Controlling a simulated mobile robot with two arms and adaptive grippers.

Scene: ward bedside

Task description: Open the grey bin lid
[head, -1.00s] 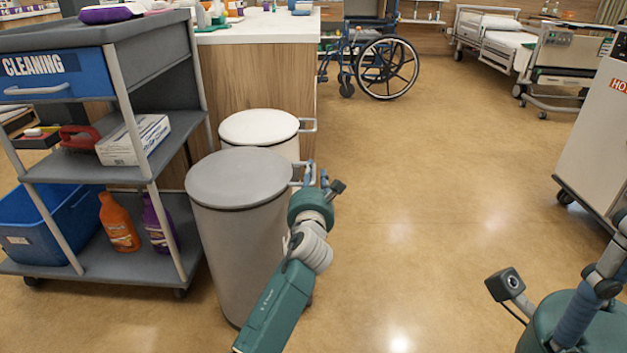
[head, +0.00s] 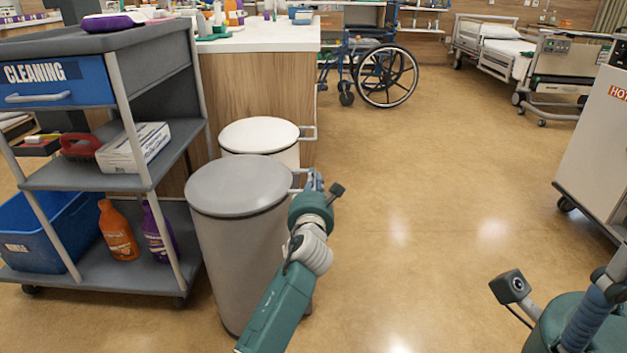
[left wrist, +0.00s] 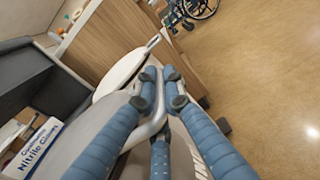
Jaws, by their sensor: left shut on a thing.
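The grey bin (head: 225,255) stands on the floor beside the cleaning cart, with its flat grey lid (head: 237,187) down on the rim. A light grey loop handle (head: 299,172) sticks out from the lid's right side. My left gripper (head: 314,181) is at this handle, its arm reaching up along the bin's right side. In the left wrist view the blue fingers (left wrist: 160,88) are shut on the handle bar (left wrist: 157,122). The gripper partly hides the handle in the head view.
A white-lidded bin (head: 259,135) stands just behind, against the wooden counter (head: 258,90). The cleaning cart (head: 95,183) is close on the left. A wheelchair (head: 385,75), beds and a white cabinet (head: 597,150) stand farther off. The floor (head: 430,200) at right is clear.

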